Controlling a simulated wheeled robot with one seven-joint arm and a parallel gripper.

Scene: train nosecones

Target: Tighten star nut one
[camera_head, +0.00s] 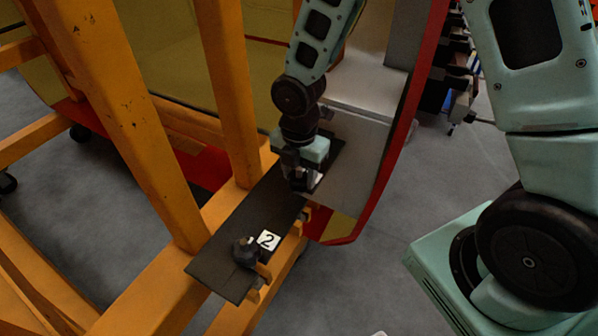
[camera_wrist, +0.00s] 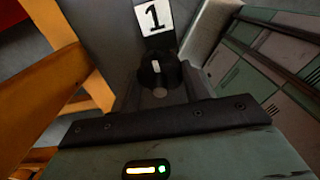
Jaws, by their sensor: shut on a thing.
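Star nut one (camera_wrist: 158,70) is a black knob with a pale mark on top. In the wrist view it sits on a dark plate, just below a white label with a "1" (camera_wrist: 153,17). My gripper (camera_wrist: 165,84) is shut on this nut, with a finger on either side of it. In the head view my gripper (camera_head: 303,183) points down at the far part of the dark plate (camera_head: 226,242) and hides the nut and its label.
A second black star nut (camera_head: 245,252) sits beside a "2" label (camera_head: 268,240) at the plate's near end. Orange frame beams (camera_head: 135,120) stand close on the left. The grey, red-edged nosecone (camera_head: 352,150) is close on the right.

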